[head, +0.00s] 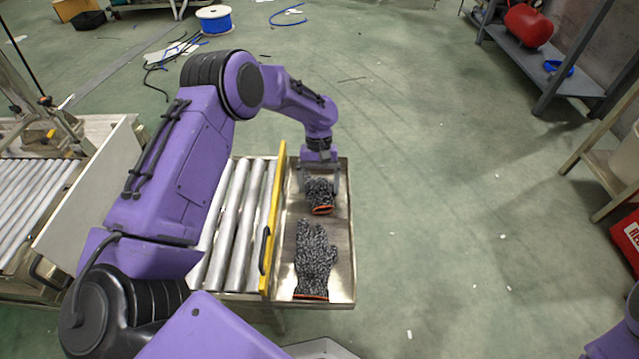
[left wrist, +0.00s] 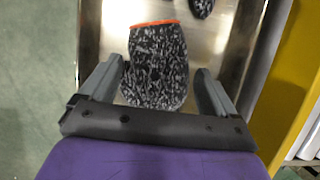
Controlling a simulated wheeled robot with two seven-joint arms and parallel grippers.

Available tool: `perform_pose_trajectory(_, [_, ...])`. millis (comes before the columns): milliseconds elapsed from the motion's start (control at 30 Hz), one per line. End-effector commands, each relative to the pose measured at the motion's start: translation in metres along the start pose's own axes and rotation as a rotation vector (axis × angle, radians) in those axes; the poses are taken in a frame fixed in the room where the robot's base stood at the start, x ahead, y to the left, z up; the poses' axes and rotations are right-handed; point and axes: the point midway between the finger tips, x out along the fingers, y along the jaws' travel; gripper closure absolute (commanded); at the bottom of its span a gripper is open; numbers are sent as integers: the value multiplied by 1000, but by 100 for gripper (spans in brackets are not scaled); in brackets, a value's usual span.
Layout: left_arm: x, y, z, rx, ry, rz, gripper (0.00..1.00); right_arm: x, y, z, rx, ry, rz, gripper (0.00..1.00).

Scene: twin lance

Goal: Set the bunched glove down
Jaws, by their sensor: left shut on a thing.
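The bunched glove (head: 321,196), dark grey speckled with an orange cuff edge, is between the fingers of my left gripper (head: 320,183) at the far end of a metal tray (head: 343,250). In the left wrist view the bunched glove (left wrist: 160,60) fills the space between the fingertips of my left gripper (left wrist: 160,80), which is shut on it. The tray's metal floor (left wrist: 100,40) shows behind it; I cannot tell whether the glove touches it. A second, flat glove (head: 315,262) lies nearer in the tray, fingers pointing away. My right gripper is not in view.
A yellow rail (head: 272,215) with a black handle stands along the tray's left side, beside a roller conveyor (head: 232,215). The floor right of the tray is open. A grey shelf with a red tank (head: 528,25) stands at the upper right.

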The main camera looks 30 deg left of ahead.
Motion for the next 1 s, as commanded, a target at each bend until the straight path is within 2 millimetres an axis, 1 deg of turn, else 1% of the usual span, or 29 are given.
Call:
perform_pose_trajectory(233, [0, 0, 0, 0, 0, 0, 0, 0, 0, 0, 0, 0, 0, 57])
perform_pose_trajectory(300, [-3, 0, 1, 0, 1, 1, 0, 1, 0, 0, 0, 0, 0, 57])
perform_pose_trajectory(367, [-12, 0, 2, 0, 2, 1, 0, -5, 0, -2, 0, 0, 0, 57])
perform_pose_trajectory(433, [-28, 0, 2, 0, 3, 1, 0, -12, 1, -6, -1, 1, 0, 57])
perform_pose_trajectory(600, [-75, 0, 3, 0, 3, 1, 0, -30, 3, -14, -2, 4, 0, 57])
perform_pose_trajectory(700, [-97, 0, 2, 0, 2, 1, 0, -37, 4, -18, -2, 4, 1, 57])
perform_pose_trajectory(833, [-116, 0, 2, 0, 1, 1, 0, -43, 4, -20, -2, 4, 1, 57])
perform_pose_trajectory(900, [-121, 0, 1, 1, 0, 0, 0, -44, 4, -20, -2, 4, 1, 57])
perform_pose_trajectory(1000, [-123, 0, 1, 0, 0, -1, 0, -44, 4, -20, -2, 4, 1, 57])
